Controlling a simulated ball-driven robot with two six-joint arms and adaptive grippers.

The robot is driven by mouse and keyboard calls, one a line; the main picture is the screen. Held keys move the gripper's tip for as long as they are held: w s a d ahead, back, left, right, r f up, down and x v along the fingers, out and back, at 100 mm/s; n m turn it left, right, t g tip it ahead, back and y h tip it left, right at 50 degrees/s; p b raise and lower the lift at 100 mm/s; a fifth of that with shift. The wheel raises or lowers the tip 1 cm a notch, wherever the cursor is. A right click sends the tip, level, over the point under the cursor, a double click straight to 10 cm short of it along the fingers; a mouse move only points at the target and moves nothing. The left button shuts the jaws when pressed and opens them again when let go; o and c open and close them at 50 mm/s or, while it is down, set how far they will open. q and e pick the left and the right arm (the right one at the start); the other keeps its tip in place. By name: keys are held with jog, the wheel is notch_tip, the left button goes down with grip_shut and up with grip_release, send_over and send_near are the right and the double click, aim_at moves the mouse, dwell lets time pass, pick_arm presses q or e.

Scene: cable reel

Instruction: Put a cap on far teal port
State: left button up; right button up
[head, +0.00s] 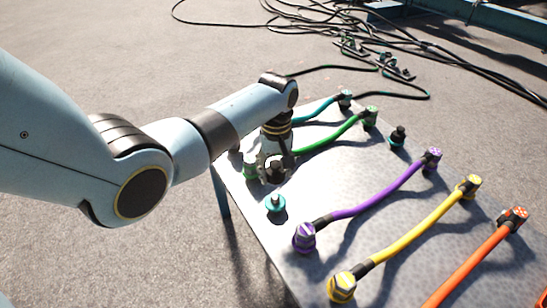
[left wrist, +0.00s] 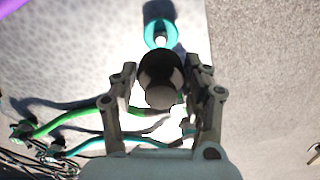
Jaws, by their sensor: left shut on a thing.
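My left gripper (head: 274,172) is shut on a black cap (left wrist: 160,75) with a rounded body. In the left wrist view the cap sits between the two fingers of the gripper (left wrist: 162,88). A bare teal port (head: 275,204) stands on the near left part of the table, just in front of the gripper. My right gripper is out of view.
The grey table (head: 355,243) carries teal (head: 322,112), green (head: 335,135), purple (head: 380,198), yellow (head: 412,232) and orange (head: 468,274) cables with end connectors. A green connector (head: 250,166) stands beside my gripper. Loose black cables (head: 300,33) lie on the floor behind.

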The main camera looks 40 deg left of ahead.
aim_at(276, 197)
pick_arm(q)
notch_tip(276, 197, down, 8)
jog(key=b, duration=0.7)
jog(key=shift+r+b, duration=0.25)
jog(key=shift+b, duration=0.1)
jog(key=shift+f, duration=0.65)
jog(key=shift+r, duration=0.1)
jog(key=shift+p, duration=0.5)
jog(key=shift+f, duration=0.4)
jog(key=o, duration=1.2)
